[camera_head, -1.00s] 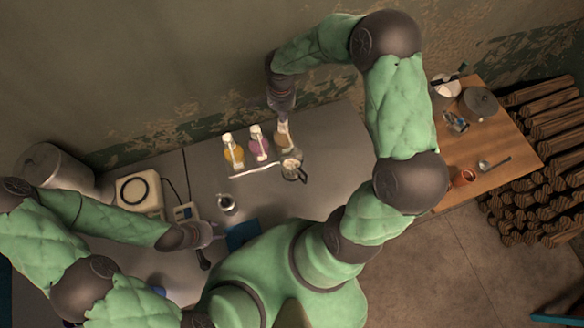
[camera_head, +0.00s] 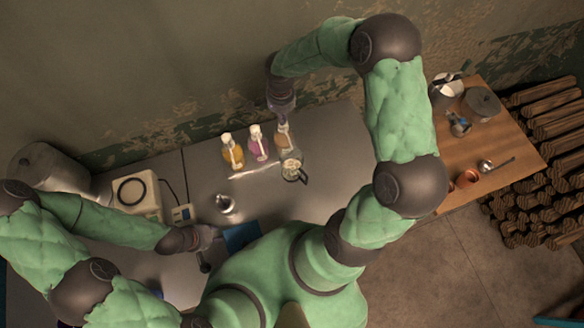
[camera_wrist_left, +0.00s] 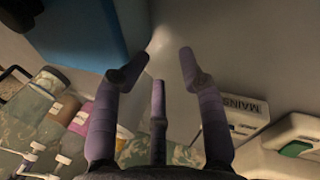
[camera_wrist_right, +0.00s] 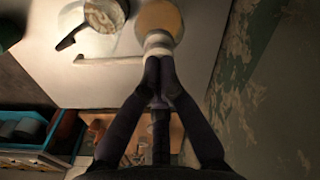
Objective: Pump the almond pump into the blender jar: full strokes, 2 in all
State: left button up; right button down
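Three pump bottles stand in a row at the back of the grey counter: a yellow one (camera_head: 233,154), a pink one (camera_head: 258,148) and a tan one (camera_head: 283,139), which I take as the almond pump. My right gripper (camera_head: 281,117) is directly above the tan bottle. In the right wrist view its fingers (camera_wrist_right: 160,64) are together at the white pump head (camera_wrist_right: 157,42), apparently touching it. The blender jar (camera_head: 292,168), with a dark handle, stands just in front; its pale contents also show in the right wrist view (camera_wrist_right: 104,15). My left gripper (camera_wrist_left: 160,68) is open and empty.
A white scale-like device (camera_head: 137,193) and a large metal pot (camera_head: 48,170) are at left. A blue item (camera_head: 242,236) lies near the front edge. A wooden table (camera_head: 500,144) with pots stands at right.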

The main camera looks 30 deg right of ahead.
pick_arm(q)
jog(key=shift+r+p, duration=0.65)
jog(key=shift+r, duration=0.05)
pick_arm(e)
jog(key=shift+s+r, duration=0.1)
jog(key=shift+r, duration=1.6)
pick_arm(q)
jog(key=shift+r+p, duration=1.35)
jog(key=shift+r, duration=0.05)
pick_arm(e)
notch_tip(320, 180, up, 6)
pick_arm(q)
jog(key=shift+r, duration=0.15)
pick_arm(e)
jog(key=shift+r, duration=0.15)
